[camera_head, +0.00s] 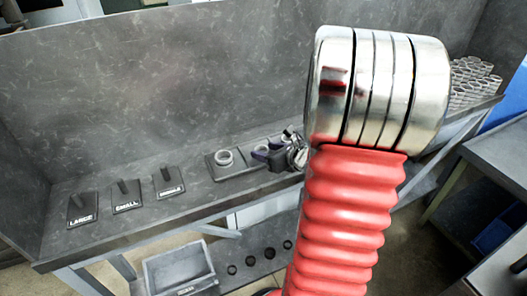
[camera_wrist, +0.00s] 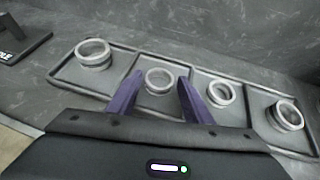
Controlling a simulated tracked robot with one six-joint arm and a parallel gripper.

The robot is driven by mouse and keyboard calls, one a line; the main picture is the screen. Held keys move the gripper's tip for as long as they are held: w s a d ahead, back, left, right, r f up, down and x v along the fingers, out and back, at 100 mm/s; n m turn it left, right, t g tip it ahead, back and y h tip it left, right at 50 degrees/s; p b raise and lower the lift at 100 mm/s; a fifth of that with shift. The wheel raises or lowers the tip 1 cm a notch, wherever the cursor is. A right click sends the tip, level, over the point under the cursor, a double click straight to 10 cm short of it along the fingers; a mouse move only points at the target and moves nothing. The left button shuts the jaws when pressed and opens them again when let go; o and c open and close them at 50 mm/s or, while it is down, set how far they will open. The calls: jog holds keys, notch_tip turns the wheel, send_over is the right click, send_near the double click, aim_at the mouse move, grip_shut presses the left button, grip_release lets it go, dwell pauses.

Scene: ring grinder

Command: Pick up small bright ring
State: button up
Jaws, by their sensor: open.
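In the wrist view, several pale metal rings sit in separate compartments of a dark tray (camera_wrist: 108,92). A bright ring (camera_wrist: 159,76) in the second compartment from the left appears between the two purple fingers of my gripper (camera_wrist: 160,80). My gripper is open, with one finger on each side of this ring in the picture; I cannot tell its height above the ring or whether it touches. In the head view my gripper (camera_head: 274,150) is over the tray (camera_head: 232,170), partly hidden by my red arm.
Other rings sit at the left (camera_wrist: 93,54), and to the right (camera_wrist: 220,93) and far right (camera_wrist: 287,114). Posts labelled LARGE (camera_head: 82,209), SMALL (camera_head: 126,196) and MIDDLE (camera_head: 168,183) stand left on the bench. A grey wall rises behind.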

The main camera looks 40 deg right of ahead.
jog(key=shift+w+f, duration=0.25)
jog(key=shift+w, duration=0.1)
dwell(0.3)
jog(key=c, duration=0.8)
jog(key=shift+r, duration=0.1)
jog(key=shift+c, duration=0.2)
notch_tip(320, 180, up, 10)
dwell(0.7)
